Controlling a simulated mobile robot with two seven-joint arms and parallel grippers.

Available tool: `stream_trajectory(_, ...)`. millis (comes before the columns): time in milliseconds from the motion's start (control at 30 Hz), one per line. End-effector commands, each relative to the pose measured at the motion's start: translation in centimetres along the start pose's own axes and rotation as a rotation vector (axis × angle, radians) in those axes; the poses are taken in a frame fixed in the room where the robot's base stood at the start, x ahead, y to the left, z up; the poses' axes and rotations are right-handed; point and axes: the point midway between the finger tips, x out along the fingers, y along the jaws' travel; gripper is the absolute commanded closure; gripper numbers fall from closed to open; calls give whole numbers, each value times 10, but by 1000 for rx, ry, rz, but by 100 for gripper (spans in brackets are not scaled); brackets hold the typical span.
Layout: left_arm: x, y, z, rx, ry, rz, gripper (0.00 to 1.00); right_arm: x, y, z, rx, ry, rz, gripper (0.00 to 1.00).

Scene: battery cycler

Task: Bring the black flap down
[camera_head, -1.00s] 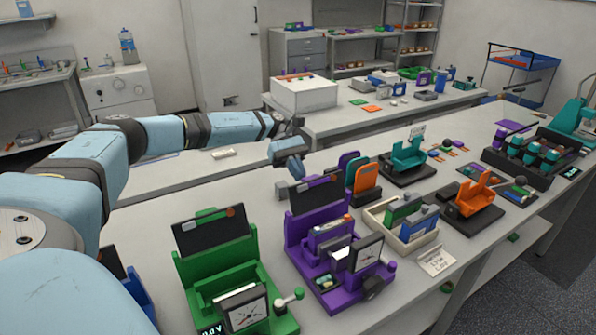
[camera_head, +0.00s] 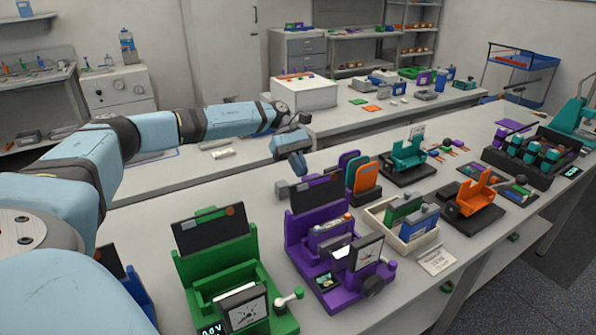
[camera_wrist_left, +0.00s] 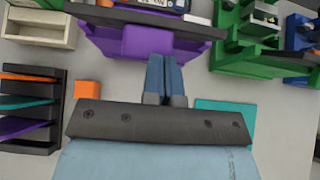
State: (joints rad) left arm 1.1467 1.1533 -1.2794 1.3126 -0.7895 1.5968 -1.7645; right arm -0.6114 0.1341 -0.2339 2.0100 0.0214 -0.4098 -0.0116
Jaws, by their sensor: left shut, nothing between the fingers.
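A purple device (camera_head: 345,297) stands on the near bench with its black flap (camera_head: 317,194) raised, tilted back at its rear. A green device (camera_head: 190,270) to its left has a similar raised black flap (camera_head: 211,231). My left gripper (camera_head: 299,170) is shut and empty, just behind and above the purple device's flap. In the left wrist view, the two shut blue fingers (camera_wrist_left: 165,62) point at the back of the purple device (camera_wrist_left: 148,42), with the flap's dark edge (camera_wrist_left: 100,13) beyond. I cannot tell whether they touch it. My right gripper is not in view.
A cream tray (camera_head: 397,240) with green and blue packs sits further right.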

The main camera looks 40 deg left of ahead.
Motion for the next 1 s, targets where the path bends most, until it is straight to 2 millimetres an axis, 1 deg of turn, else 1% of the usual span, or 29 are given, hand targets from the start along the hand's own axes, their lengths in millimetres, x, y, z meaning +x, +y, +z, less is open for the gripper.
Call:
stream_trajectory(233, 1, 0, 8, 0, 73, -1, 100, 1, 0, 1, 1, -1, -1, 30)
stream_trajectory(600, 7, 0, 25, 1, 257, -2, 100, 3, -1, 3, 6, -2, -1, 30)
stream_trajectory(1000, 8, 0, 27, -1, 284, -3, 100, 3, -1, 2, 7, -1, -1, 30)
